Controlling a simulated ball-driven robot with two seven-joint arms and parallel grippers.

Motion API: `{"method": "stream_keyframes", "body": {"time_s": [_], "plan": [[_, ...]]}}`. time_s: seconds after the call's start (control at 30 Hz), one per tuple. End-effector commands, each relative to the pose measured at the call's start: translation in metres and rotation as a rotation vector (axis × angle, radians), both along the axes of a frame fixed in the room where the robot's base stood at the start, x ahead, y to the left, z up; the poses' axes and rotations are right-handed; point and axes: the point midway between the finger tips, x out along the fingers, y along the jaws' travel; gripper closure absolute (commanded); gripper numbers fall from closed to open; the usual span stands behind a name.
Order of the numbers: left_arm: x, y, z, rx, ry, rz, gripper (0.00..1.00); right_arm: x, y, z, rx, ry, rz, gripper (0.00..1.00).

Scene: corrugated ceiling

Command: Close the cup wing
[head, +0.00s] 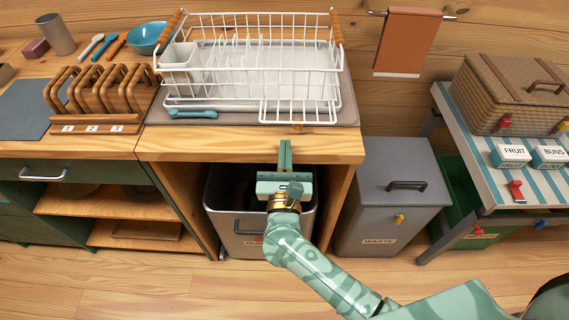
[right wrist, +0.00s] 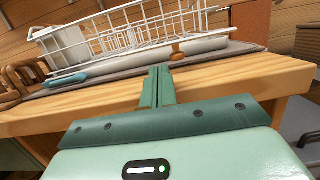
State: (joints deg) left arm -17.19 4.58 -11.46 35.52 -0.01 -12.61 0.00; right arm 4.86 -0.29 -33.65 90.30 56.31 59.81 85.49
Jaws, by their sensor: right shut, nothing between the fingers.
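The white wire dish rack (head: 250,62) stands on a grey mat on the wooden counter. At its front right, a wire panel that looks like the cup wing (head: 300,112) sticks out low toward the counter's front edge, with a small orange-brown knob (head: 297,127) at its front. The knob also shows in the right wrist view (right wrist: 177,55), just beyond the fingertips. My right gripper (head: 285,148) is shut and empty, pointing at the counter's front edge just below the knob. I cannot tell whether it touches anything. My left gripper is out of view.
A teal brush-like item (head: 193,114) lies on the mat (head: 225,117) front left. A wooden rack (head: 95,128) stands further left. Below the counter (head: 200,145) is an open bin (head: 240,240); a lidded grey waste bin (head: 390,200) stands right of it.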

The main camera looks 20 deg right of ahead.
Motion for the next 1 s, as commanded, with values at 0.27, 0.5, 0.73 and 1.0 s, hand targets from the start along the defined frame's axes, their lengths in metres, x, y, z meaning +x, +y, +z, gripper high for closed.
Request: {"method": "stream_keyframes", "body": {"time_s": [0.27,0.5,0.73,1.0], "plan": [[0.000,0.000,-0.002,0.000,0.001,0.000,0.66,0.036,-0.010,0.007,-0.002,0.001,0.001,1.00],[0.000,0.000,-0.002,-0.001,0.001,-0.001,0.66,0.042,-0.012,0.009,-0.004,0.002,0.000,1.00],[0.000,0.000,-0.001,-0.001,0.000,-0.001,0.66,0.042,-0.012,0.009,-0.004,0.003,0.001,1.00],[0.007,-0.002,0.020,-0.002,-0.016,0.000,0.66,0.041,-0.018,0.019,0.009,0.043,0.001,1.00]]}}
